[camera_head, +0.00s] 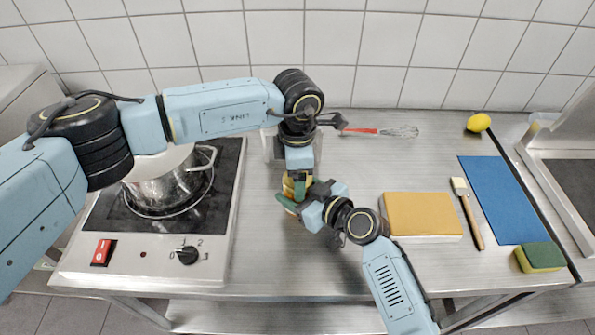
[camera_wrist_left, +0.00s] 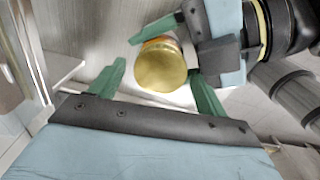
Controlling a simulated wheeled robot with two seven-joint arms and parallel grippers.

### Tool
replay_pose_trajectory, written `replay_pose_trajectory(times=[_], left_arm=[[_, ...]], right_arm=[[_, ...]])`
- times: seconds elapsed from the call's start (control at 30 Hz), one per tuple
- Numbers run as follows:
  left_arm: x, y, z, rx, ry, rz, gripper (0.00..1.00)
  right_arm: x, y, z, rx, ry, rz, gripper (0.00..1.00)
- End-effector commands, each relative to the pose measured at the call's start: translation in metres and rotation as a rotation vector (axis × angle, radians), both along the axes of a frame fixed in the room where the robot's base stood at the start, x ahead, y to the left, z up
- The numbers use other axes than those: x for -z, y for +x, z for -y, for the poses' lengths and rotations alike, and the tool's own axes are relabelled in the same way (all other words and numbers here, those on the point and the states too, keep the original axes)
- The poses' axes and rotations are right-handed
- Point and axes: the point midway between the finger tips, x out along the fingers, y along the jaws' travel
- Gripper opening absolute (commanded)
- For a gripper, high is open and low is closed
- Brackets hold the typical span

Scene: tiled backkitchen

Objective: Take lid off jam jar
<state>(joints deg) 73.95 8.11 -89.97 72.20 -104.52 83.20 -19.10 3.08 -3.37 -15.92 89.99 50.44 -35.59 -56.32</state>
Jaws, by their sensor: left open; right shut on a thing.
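The jam jar (camera_head: 288,187) stands on the steel worktop, mostly hidden in the head view by both grippers. In the left wrist view its round gold lid (camera_wrist_left: 163,66) faces the camera, with an orange-brown strip of jar showing at its edge. The lid is on the jar. My right gripper (camera_head: 296,196) is shut on the jar from the side; one green finger shows in the left wrist view. My left gripper (camera_wrist_left: 157,69) is open above the jar, pointing down. The lid appears between its two green fingertips, with visible gaps on both sides.
A steel pot (camera_head: 170,180) stands on the hob (camera_head: 225,200) at left. A whisk (camera_head: 395,131) lies behind. A yellow-topped block (camera_head: 422,215), a brush (camera_head: 468,213), a blue mat (camera_head: 500,200), a sponge (camera_head: 541,257) and a lemon (camera_head: 478,122) are at right. The worktop's front middle is clear.

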Motion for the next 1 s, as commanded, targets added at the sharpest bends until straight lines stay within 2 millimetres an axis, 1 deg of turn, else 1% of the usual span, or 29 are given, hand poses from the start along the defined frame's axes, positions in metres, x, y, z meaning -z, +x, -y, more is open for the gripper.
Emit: replay_pose_trajectory(times=[0.3, 0.33, 0.37, 0.47, 0.53, 0.67, 0.9, 1.0], left_arm=[[-0.039, 0.000, 0.001, 0.002, -0.005, 0.002, 0.78], [-0.042, 0.000, 0.001, 0.002, -0.005, 0.001, 0.78], [-0.043, 0.000, 0.001, 0.002, -0.004, 0.000, 0.75], [-0.045, 0.000, 0.001, 0.022, -0.003, -0.001, 0.75], [-0.047, 0.000, 0.001, 0.069, -0.003, -0.001, 0.75], [-0.054, 0.000, 0.001, 0.237, -0.003, 0.001, 0.75], [-0.070, 0.000, 0.001, 0.628, -0.002, 0.001, 0.75], [-0.074, 0.000, 0.001, 0.753, -0.002, 0.001, 0.75]], right_arm=[[0.001, 0.000, 0.000, 0.000, -0.001, -0.001, 0.00], [0.001, 0.000, 0.000, 0.000, -0.001, -0.001, 0.00], [0.001, 0.000, 0.000, 0.000, -0.001, -0.001, 0.00], [0.001, 0.000, 0.000, 0.000, -0.001, -0.001, 0.00], [0.001, 0.000, 0.000, 0.000, -0.001, -0.001, 0.00], [0.001, 0.000, 0.000, 0.000, -0.001, -0.001, 0.00], [0.001, 0.000, 0.000, 0.000, -0.001, -0.001, 0.00], [0.001, 0.000, 0.000, 0.000, -0.001, -0.001, 0.00]])
